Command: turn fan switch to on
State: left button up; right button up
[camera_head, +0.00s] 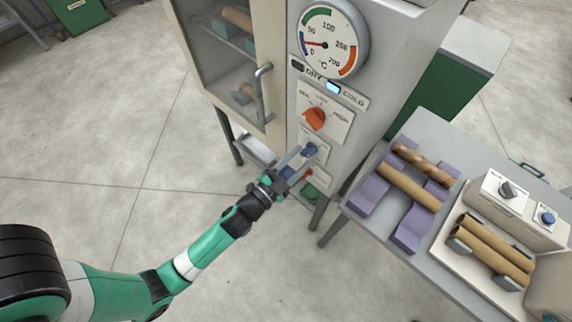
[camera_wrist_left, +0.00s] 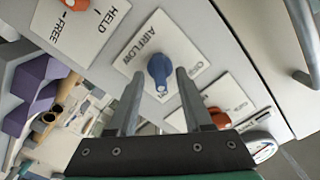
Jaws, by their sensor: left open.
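The fan switch looks to be the blue knob (camera_head: 309,150) on the front panel of the oven-like cabinet. In the left wrist view the blue knob (camera_wrist_left: 159,70) sits on a white plate (camera_wrist_left: 133,57) lettered AIRFLOW. My left gripper (camera_head: 299,161) is open, its fingers pointing at this panel. In the left wrist view the fingertips of the left gripper (camera_wrist_left: 160,77) lie on either side of the blue knob. I cannot tell how far they reach around it, or whether they touch it. My right gripper is not in view.
An orange knob (camera_head: 315,118) is above the blue one, and a small red knob (camera_head: 308,174) below it. A round gauge (camera_head: 329,40) and a door handle (camera_head: 262,92) are higher up. A side table (camera_head: 345,228) with tubes on purple supports (camera_head: 366,200) stands right.

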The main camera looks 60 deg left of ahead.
pick_arm(q)
jog(key=b+v, duration=0.3)
jog(key=v, duration=0.7)
